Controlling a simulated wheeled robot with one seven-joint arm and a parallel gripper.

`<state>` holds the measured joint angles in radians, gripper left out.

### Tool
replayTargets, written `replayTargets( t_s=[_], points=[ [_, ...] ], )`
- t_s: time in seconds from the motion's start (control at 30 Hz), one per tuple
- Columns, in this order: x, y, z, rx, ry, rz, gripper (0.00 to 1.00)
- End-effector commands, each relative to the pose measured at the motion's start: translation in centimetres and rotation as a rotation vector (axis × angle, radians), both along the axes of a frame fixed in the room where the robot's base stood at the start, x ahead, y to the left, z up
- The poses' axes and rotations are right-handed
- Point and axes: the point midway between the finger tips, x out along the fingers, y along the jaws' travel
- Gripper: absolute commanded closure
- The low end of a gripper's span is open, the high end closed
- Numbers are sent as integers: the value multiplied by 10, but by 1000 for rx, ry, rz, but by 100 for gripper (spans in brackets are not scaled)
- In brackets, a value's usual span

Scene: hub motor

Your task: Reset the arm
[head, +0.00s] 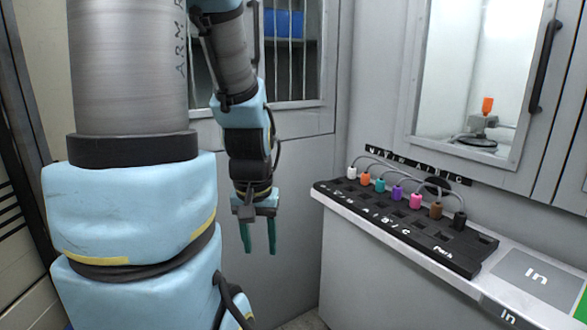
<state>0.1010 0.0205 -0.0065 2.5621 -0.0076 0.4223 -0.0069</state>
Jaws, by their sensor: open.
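My gripper (258,237) hangs below my blue-padded arm, left of the counter. Its two teal fingers point down and stand apart, with nothing between them. It is in free air, clear of the counter and the wall. My large blue and grey arm links fill the left side of the head view.
A grey counter (335,207) at the right bears a black socket board (400,228) with several coloured plugs on cables. A flat panel marked "In" (540,275) lies on its right end. Behind are a barred window (290,50) and a cabinet window (465,70) with an orange-topped device (486,112).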

Motion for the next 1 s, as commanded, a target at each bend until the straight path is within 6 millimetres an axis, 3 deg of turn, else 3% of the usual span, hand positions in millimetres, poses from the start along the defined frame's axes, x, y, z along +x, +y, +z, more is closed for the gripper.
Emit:
replayTargets(
  t_s=[0.03, 0.3, 0.4, 0.57, 1.0],
  points=[
    [0, 0, 22, 0, 0, -1, 51],
    [1, 0, 93, 1, -2, -4, 51],
    [1, 0, 111, 1, -2, -5, 51],
    [1, 0, 123, 1, -2, -5, 51],
    [1, 0, 121, 2, -3, -6, 51]
  ],
)
